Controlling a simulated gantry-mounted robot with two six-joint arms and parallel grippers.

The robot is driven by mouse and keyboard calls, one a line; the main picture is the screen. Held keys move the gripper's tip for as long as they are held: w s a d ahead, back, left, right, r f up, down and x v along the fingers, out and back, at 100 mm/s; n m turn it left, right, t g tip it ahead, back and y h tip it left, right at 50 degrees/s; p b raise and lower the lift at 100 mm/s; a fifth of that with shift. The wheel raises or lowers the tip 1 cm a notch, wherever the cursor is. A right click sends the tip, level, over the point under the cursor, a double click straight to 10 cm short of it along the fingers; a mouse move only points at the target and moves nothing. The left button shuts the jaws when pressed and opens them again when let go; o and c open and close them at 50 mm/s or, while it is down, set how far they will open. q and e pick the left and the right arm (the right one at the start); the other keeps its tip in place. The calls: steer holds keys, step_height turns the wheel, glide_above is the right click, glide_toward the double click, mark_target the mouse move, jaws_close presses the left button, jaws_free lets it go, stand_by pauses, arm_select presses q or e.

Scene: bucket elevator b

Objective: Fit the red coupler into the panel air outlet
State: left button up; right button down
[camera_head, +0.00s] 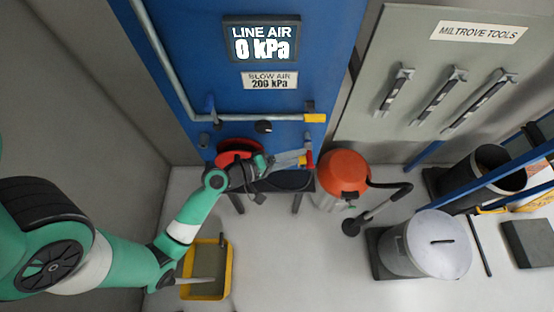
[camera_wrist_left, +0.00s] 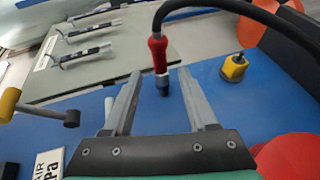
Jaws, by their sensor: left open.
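The red coupler (camera_wrist_left: 158,55) has a dark metal tip and a black hose running from its other end. It is between the fingertips of my left gripper (camera_wrist_left: 159,76) in the wrist view, with gaps visible at both sides. The coupler also shows as a small red piece (camera_head: 309,159) by the left gripper (camera_head: 299,159) in the head view. The left gripper is open, in front of the blue panel (camera_head: 200,50). A yellow fitting (camera_wrist_left: 234,67) with a dark tip is on the blue panel, right of the fingers; I cannot tell whether it is the air outlet. My right gripper is out of view.
The gauge display (camera_head: 262,40) reads LINE AIR 0 kPa, above a 200 kPa label (camera_head: 270,81). A pipe with a yellow end (camera_head: 315,117) crosses the panel. An orange vacuum (camera_head: 344,172) and a grey bin (camera_head: 438,245) stand right; a yellow tray (camera_head: 227,265) lies below.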

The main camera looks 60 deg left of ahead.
arm_select(q)
steer(key=p+v, duration=0.4)
steer(key=v, duration=0.4)
steer(key=shift+s+p, duration=0.3)
steer(key=shift+p, duration=0.1)
